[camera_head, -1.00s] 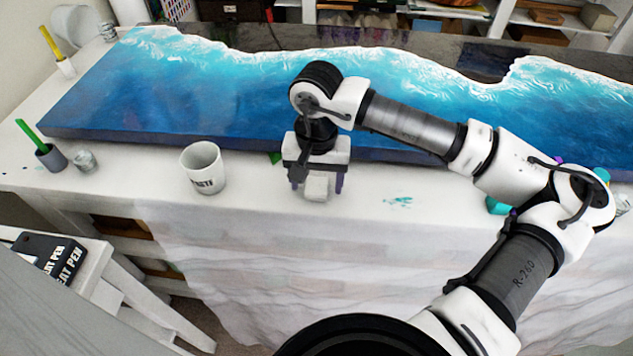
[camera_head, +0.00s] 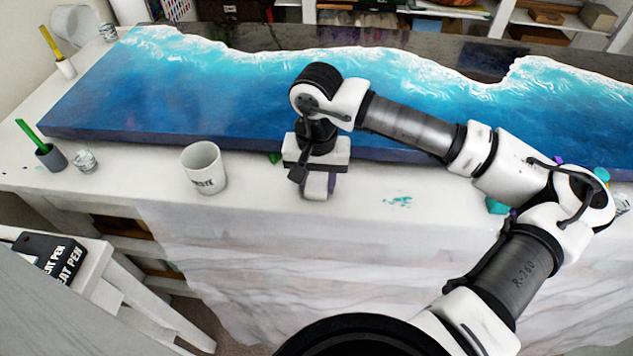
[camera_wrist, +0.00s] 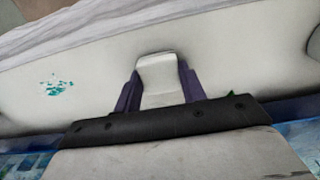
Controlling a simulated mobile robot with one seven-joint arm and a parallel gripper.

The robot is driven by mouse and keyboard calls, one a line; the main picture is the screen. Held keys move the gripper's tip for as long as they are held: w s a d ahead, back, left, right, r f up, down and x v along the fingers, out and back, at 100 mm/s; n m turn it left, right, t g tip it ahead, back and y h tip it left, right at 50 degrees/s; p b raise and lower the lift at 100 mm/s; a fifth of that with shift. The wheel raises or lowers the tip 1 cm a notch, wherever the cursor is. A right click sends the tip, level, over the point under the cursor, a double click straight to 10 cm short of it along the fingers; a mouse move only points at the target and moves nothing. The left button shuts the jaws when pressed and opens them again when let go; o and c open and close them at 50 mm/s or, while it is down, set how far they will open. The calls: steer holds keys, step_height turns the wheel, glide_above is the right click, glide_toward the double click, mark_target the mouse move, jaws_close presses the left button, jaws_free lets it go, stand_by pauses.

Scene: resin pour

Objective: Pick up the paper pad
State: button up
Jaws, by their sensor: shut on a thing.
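The paper pad (camera_head: 318,187) is a small white block at the front part of the table, in front of the blue resin piece. In the wrist view the white pad (camera_wrist: 160,78) sits between the two dark purple fingers. My gripper (camera_head: 319,184) points down over it, and its fingers (camera_wrist: 160,92) are closed against the pad's two sides. The pad appears to be at table height; I cannot tell whether it touches the table. The gripper body hides its rear part in the head view.
A white mug (camera_head: 204,168) stands to the left of my gripper. The large blue resin piece (camera_head: 220,95) lies right behind it. A grey cup with a green stick (camera_head: 50,157) and a small glass jar (camera_head: 84,160) stand far left. The tabletop to the right has teal paint smears (camera_head: 398,201).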

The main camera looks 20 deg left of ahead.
mark_target(316, 185)
step_height(316, 185, up, 20)
steer(key=b, duration=0.3)
steer(key=shift+o, duration=1.2)
steer(key=shift+c, duration=1)
steer(key=shift+s+f, duration=0.1)
steer(key=shift+f, duration=0.05)
